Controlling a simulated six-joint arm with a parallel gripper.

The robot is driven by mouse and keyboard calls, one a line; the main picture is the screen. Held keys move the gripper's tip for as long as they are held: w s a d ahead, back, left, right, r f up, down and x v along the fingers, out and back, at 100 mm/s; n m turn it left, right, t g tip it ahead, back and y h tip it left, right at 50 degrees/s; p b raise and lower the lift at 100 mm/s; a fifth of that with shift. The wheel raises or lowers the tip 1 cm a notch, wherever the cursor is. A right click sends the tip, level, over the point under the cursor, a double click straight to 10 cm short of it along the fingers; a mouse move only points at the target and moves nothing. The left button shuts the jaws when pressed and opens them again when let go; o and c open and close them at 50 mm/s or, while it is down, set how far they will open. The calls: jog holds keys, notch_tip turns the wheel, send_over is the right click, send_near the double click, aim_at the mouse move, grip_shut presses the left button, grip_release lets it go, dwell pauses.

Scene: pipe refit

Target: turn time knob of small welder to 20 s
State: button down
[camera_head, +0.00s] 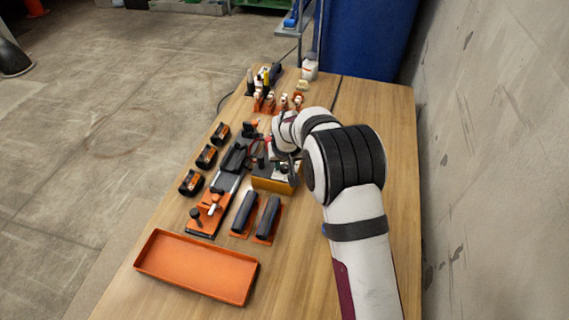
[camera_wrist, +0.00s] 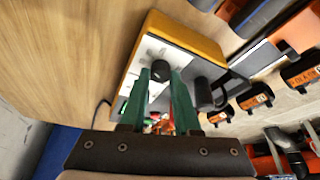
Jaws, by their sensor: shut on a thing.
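The small welder is a yellow box (camera_head: 273,185) with a pale top panel, partly hidden by my arm in the head view. In the wrist view its yellow side (camera_wrist: 186,36) and panel lie below the fingers. A round black knob (camera_wrist: 160,68) stands on the panel between the tips of my gripper (camera_wrist: 161,78). The two green fingers are shut on this knob, one on each side. The knob's pointer and the scale marks are too small to read. A black cylindrical part (camera_wrist: 206,92) stands on the panel to the right of the fingers.
An orange tray (camera_head: 196,289) lies at the table's near end. Two dark tools on orange holders (camera_head: 243,213) lie in front of the welder. Several black-and-orange blocks (camera_head: 206,157) line the left edge. Free wood (camera_head: 386,180) lies right of my arm.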

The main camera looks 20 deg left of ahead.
dwell(0.3)
jog(key=c, duration=0.6)
grip_release()
jog(key=v, duration=1.5)
jog(key=shift+s+d+r, duration=0.1)
jog(key=shift+s+r, duration=0.15)
jog(key=shift+s, duration=0.05)
